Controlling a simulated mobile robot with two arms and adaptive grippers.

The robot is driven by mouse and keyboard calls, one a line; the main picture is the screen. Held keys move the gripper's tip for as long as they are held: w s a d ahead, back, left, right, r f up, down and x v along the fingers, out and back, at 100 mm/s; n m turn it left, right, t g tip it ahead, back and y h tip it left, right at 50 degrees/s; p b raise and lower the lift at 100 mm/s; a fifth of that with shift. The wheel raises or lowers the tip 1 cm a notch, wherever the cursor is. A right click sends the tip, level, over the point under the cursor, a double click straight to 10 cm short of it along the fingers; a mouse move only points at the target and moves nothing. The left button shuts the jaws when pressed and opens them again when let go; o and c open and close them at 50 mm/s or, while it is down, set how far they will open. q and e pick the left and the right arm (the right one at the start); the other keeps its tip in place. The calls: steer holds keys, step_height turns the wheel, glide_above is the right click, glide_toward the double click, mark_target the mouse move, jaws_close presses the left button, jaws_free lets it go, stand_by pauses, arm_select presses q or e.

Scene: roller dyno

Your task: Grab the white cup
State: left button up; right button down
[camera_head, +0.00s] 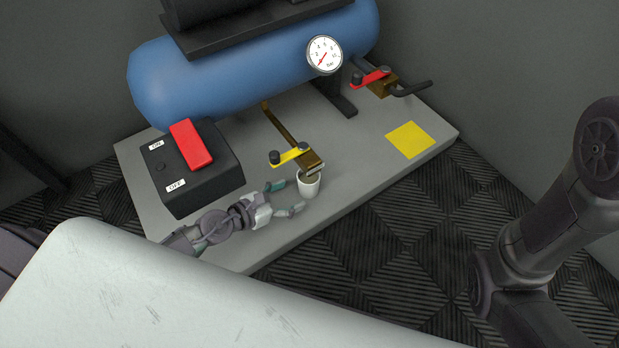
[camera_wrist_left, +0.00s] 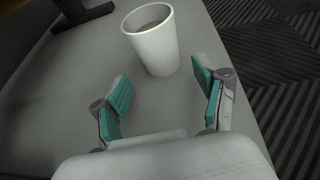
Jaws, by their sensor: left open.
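The white cup (camera_head: 309,187) stands upright on the grey platform, below the outlet of the yellow-handled valve. In the left wrist view the cup (camera_wrist_left: 155,45) stands just beyond the fingertips, with brownish content visible inside. My left gripper (camera_head: 284,198) is open, with its fingers pointing at the cup from the left. In the wrist view the teal pads of my left gripper (camera_wrist_left: 164,92) are spread apart, with nothing between them, and the cup lies ahead of the gap. My right gripper is not in view; only an arm of mine shows at the right.
A blue tank (camera_head: 230,75) with a pressure gauge (camera_head: 324,55) stands behind. The yellow valve handle (camera_head: 290,156) is close above the cup. A black switch box (camera_head: 198,180) with a red switch is left of my gripper. A yellow square (camera_head: 408,140) marks the platform's right part.

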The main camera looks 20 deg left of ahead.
mark_target(308, 183)
arm_select(q)
steer(key=w+d, duration=0.2)
steer(key=w, duration=0.1)
steer(key=shift+w+f, duration=0.1)
steer(key=b+x, duration=0.2)
steer(key=x, duration=0.3)
steer(key=shift+w+d, duration=0.25)
steer(key=shift+w, duration=0.05)
steer(key=c, duration=1)
